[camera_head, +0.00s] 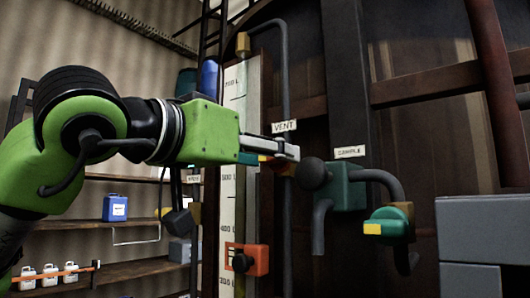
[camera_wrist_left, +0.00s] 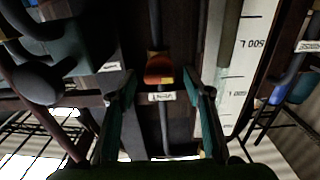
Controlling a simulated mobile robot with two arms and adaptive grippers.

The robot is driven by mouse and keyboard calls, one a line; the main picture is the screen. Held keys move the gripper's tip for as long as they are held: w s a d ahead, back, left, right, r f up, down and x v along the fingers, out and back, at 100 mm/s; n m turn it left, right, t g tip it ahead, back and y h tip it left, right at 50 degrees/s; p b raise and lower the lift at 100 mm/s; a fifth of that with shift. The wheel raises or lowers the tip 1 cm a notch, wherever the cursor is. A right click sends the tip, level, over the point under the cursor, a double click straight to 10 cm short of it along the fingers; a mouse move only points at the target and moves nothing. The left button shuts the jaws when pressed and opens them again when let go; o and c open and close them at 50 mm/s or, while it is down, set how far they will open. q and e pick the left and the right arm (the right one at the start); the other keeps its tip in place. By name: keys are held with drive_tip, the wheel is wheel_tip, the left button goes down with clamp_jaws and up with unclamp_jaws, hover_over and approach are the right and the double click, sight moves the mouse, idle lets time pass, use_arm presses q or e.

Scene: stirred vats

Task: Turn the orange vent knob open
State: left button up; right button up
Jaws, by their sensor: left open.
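The orange vent knob (camera_wrist_left: 159,69) with a yellow patch sits on a thin vertical pipe in the left wrist view. My left gripper (camera_wrist_left: 160,90) is open, its two green-and-dark fingers on either side of the picture. The knob lies ahead, roughly centred between the fingertips; I cannot tell whether they touch it. The rest of the knob is hidden. My right gripper is not in view.
Right of the pipe are a dark ball-ended handle (camera_head: 313,173) and a green sample valve (camera_head: 389,225). A level scale (camera_head: 232,203) with an orange slider (camera_head: 246,260) stands to the left. Shelves with a blue canister (camera_head: 115,208) are behind. A grey box (camera_head: 484,230) is at right.

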use_arm(q)
drive_tip(key=c, duration=0.9)
drive_tip(key=shift+c, duration=1.1)
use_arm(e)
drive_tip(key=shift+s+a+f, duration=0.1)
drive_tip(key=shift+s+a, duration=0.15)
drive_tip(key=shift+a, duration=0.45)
use_arm(q)
drive_tip(key=shift+o, duration=0.2)
drive_tip(key=shift+n, duration=0.4)
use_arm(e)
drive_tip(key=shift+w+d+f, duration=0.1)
use_arm(q)
drive_tip(key=n+b, duration=0.2)
drive_tip(key=n, duration=0.4)
drive_tip(key=n+b, duration=0.3)
drive_tip(key=n, duration=0.4)
drive_tip(key=shift+w+a+f, duration=0.1)
drive_tip(key=shift+f, duration=0.1)
drive_tip(key=n+b, duration=0.1)
drive_tip(key=n, duration=0.3)
drive_tip(key=shift+b, duration=0.3)
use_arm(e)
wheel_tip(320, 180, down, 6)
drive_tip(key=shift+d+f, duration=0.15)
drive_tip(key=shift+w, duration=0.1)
